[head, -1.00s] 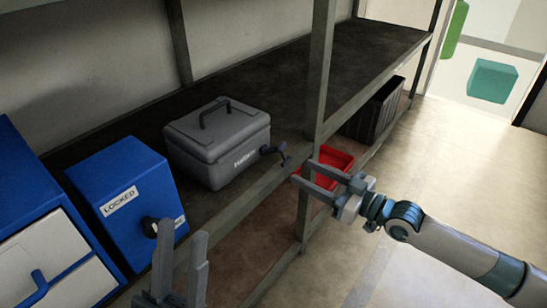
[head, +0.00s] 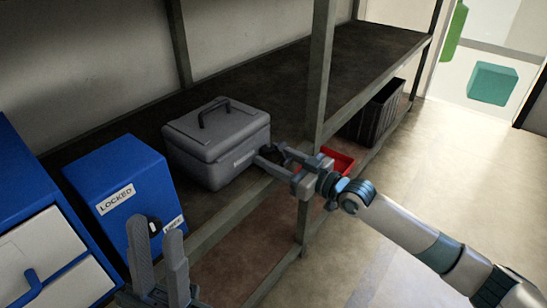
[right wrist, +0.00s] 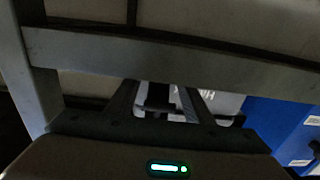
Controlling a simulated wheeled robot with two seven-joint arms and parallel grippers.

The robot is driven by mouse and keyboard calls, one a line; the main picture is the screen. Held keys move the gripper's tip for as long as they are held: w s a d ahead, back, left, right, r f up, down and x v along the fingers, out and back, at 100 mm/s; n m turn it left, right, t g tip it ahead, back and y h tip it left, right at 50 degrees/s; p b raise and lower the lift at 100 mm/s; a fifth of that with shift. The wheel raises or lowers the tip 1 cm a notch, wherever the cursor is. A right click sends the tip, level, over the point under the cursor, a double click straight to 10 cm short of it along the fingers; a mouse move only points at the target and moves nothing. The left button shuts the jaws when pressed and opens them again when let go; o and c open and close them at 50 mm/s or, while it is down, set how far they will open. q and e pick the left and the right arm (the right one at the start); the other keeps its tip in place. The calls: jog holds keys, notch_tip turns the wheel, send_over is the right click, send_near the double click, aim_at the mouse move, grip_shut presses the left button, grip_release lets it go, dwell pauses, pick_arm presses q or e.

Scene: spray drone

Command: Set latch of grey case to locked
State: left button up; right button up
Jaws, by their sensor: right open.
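The grey case (head: 215,148) sits on the shelf with its lid down and handle on top. Its dark latch (head: 272,155) is at the case's right front end, largely covered by my right gripper in the head view. My right gripper (head: 267,156) is open, its fingertips at the latch, close to the case's front. In the right wrist view the open fingers (right wrist: 157,95) have a dark part between them, with the case's lettered pale face (right wrist: 222,103) behind. Contact cannot be made out. My left gripper (head: 155,230) is open and empty, before the blue box.
A blue box (head: 118,180) with a "LOCKED" label and dark knob stands left of the case. A shelf post (head: 321,80) rises just right of it. Blue drawers (head: 45,240) are at far left.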

grip_shut()
